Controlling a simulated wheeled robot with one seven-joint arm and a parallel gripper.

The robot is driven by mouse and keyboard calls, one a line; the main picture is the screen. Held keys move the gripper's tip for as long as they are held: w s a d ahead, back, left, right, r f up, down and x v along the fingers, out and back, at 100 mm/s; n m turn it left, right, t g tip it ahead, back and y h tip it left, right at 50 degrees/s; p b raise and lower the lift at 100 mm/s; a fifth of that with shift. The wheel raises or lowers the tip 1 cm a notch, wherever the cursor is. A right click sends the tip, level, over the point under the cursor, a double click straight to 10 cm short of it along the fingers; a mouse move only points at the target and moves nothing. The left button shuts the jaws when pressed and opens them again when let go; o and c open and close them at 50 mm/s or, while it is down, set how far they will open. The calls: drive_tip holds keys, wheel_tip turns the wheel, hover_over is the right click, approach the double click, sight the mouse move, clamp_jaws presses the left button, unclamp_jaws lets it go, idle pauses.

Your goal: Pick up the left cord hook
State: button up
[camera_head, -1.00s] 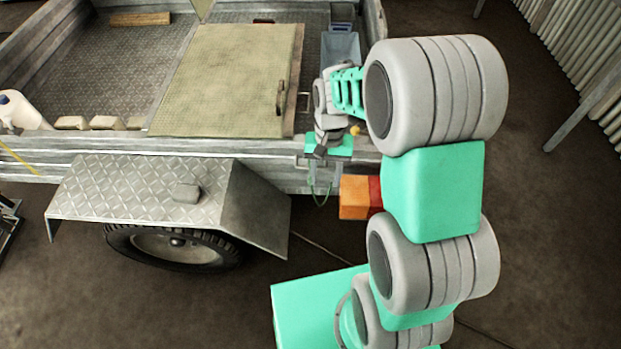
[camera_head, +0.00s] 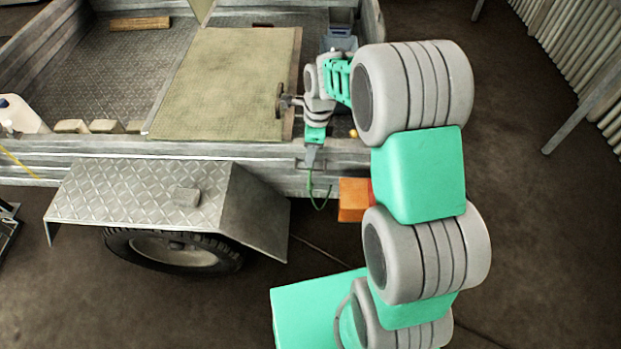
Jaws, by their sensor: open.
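A thin green cord (camera_head: 319,207) hangs in a loop against the outer side of the trailer, below its top rail. Its left end runs up to the fingers of my gripper (camera_head: 311,158), which points down at the rail. The gripper is open. The left cord hook is too small and too hidden by the fingers to make out, and I cannot tell whether they touch it. The cord's right end rises beside the orange lamp; a hook there is not clear either.
The trailer rail (camera_head: 250,148) runs below my wrist. An orange lamp (camera_head: 353,200) sits right of the cord. A metal fender (camera_head: 150,195) juts out at the left. A tan mat (camera_head: 225,85) with a dark handle (camera_head: 280,100) lies inside, and a blue-grey bin (camera_head: 340,42) stands behind my arm.

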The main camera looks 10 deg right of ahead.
sight(310, 172)
wheel_tip(310, 172, down, 4)
drive_tip(key=shift+s+r, duration=0.1)
drive_tip(key=shift+r, duration=0.05)
clamp_jaws()
idle(0.3)
